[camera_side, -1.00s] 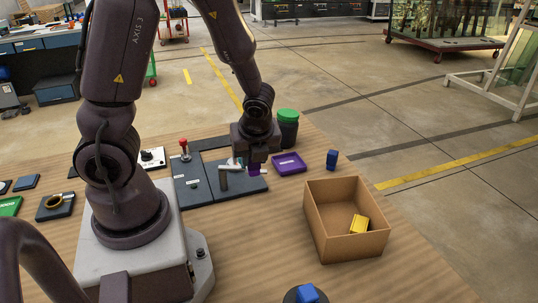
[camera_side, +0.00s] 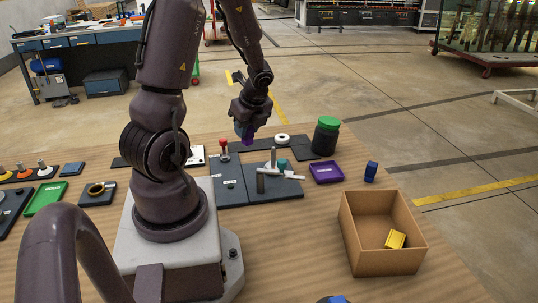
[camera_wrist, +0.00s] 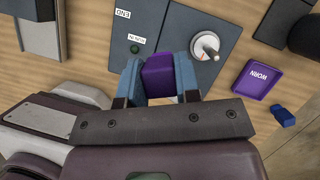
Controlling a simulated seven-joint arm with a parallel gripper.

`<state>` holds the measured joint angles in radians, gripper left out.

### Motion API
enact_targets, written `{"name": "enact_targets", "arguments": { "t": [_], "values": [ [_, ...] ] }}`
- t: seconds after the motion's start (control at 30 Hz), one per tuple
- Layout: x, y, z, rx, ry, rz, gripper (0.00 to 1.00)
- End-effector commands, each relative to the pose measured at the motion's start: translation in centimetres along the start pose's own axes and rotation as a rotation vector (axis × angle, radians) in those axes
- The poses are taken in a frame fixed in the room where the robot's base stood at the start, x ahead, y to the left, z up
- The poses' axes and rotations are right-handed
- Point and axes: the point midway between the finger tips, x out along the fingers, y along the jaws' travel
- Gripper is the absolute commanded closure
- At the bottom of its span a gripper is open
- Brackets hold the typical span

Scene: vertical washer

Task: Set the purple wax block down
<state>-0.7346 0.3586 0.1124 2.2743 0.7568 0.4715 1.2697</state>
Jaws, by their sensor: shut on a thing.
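My gripper (camera_side: 243,127) is shut on the purple wax block (camera_side: 248,134) and holds it up in the air, above and behind the dark panels. In the wrist view, the purple block (camera_wrist: 158,76) sits between the two blue-grey fingers of my gripper (camera_wrist: 159,78), with its top face showing. A flat purple tray (camera_side: 326,172) with a white label lies on the table to the right of the panels, apart from my gripper. It also shows in the wrist view, right of the block, as a purple tray (camera_wrist: 260,79) that looks empty.
Grey panels (camera_side: 232,193) carry a post, a white lever (camera_side: 285,172) and a red-knobbed control (camera_side: 224,149). A green-lidded jar (camera_side: 325,138) and a blue block (camera_side: 371,171) stand near the tray. An open box (camera_side: 360,258) holds a yellow block (camera_side: 396,239).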

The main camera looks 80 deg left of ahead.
Motion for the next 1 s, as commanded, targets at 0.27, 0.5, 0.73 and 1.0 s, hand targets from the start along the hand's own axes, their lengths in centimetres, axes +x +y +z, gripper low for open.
{"name": "enact_targets", "arguments": {
  "t": [0.27,0.5,0.73,1.0],
  "values": [
    [1.0,-3.1,1.2,0.068,-0.004,-0.016,0.93],
    [4.6,-8.1,3.0,0.067,-0.003,-0.016,0.93],
    [9.1,-11.5,3.4,0.069,-0.003,-0.016,0.93],
    [11.5,-13.1,3.4,0.069,-0.003,-0.018,0.93]
  ]
}}
